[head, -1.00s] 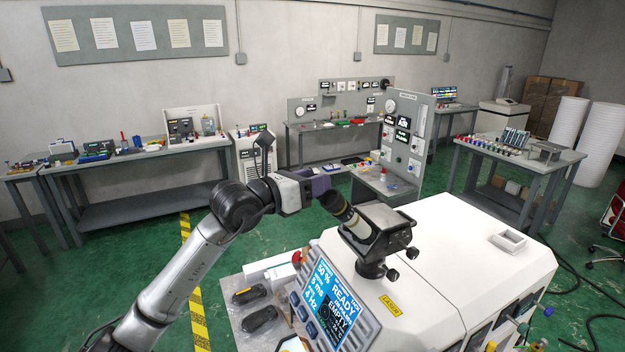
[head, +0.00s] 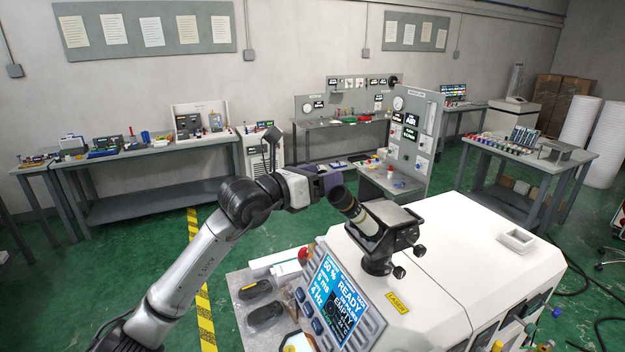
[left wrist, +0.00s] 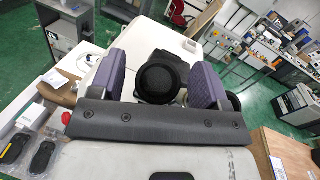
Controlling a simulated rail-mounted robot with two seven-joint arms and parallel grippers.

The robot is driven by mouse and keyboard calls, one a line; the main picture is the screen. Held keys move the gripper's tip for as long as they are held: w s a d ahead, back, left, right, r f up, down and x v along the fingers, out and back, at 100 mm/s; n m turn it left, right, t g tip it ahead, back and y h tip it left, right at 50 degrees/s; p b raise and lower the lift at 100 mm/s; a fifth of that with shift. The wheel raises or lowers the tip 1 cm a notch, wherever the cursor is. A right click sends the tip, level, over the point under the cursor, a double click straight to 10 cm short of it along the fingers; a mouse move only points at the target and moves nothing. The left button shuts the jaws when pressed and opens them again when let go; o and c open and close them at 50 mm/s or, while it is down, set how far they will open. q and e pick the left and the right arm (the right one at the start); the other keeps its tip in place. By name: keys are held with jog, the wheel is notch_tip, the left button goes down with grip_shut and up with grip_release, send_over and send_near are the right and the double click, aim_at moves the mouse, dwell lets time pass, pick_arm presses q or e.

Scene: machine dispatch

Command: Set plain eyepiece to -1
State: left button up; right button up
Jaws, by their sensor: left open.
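The black-and-cream eyepiece tube (head: 355,212) sticks up at a tilt from the black binocular head (head: 392,232) on the white laser machine. My left gripper (head: 331,179) is just beyond the tube's upper end in the head view. In the left wrist view, its purple fingers (left wrist: 157,72) are open, one on each side of a round black eyepiece (left wrist: 160,80). I see no clear contact. Part of a second round eyepiece (left wrist: 234,102) shows behind the right-hand finger. I cannot read any dioptre marks or tell which eyepiece is plain. My right gripper is not in view.
The white machine housing (head: 470,255) lies under and right of the eyepieces. Its screen (head: 337,298) reads READY and EMPTY. Two black items (head: 262,315) lie on a side shelf. A grey panelled bench (head: 408,135) stands behind, with open green floor around.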

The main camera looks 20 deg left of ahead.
pick_arm(q)
jog(key=b+v, duration=0.5)
jog(key=v, duration=0.8)
jog(key=shift+s+a, duration=0.25)
jog(key=shift+s, duration=0.05)
